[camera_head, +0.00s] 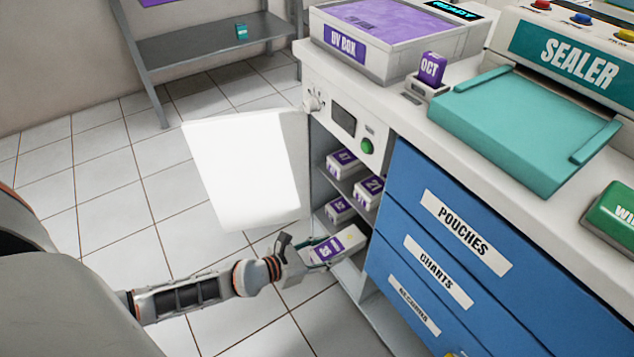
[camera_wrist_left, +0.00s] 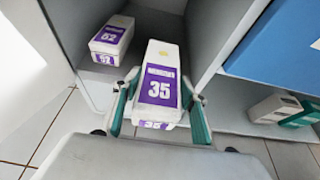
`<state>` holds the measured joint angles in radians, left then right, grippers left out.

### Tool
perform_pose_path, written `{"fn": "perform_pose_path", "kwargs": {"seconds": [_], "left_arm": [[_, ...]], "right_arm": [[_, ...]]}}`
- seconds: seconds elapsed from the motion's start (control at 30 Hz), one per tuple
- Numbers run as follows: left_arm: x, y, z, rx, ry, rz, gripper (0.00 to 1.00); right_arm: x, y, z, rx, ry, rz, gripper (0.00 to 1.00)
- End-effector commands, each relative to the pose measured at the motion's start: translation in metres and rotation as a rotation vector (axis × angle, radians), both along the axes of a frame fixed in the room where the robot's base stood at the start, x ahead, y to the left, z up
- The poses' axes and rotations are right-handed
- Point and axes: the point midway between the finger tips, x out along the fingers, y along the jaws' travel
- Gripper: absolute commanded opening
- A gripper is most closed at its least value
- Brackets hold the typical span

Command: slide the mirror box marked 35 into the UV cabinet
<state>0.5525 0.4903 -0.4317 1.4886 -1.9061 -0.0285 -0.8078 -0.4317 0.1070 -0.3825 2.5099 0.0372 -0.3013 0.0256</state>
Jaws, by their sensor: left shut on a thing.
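The white mirror box with a purple label marked 35 (camera_wrist_left: 160,85) is between the fingers of my left gripper (camera_wrist_left: 158,105), which is shut on it. In the head view the same box (camera_head: 335,246) sits at the mouth of the lower compartment of the UV cabinet (camera_head: 318,172), partly inside. My left gripper (camera_head: 302,257) holds its near end. The cabinet's white door (camera_head: 245,170) stands open to the left. A box marked 52 (camera_wrist_left: 112,38) is on the cabinet floor to the left of box 35. My right gripper is not in view.
Other purple-labelled boxes sit inside the cabinet, one marked 47 (camera_head: 344,162) and one marked 21 (camera_head: 369,190). Blue drawers (camera_head: 440,240) stand to the right of the opening. The counter above holds a UV BOX tray (camera_head: 390,40) and a sealer (camera_head: 575,65).

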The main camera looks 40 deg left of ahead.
Motion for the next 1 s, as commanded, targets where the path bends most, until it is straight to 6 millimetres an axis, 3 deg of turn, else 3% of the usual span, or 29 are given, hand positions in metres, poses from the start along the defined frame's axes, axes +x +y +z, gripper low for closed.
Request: {"fn": "perform_pose_path", "kwargs": {"seconds": [1.0], "left_arm": [[0.102,-0.038,-0.010,-0.001,0.000,0.000,0.10]], "right_arm": [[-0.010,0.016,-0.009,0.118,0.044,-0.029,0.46]]}}
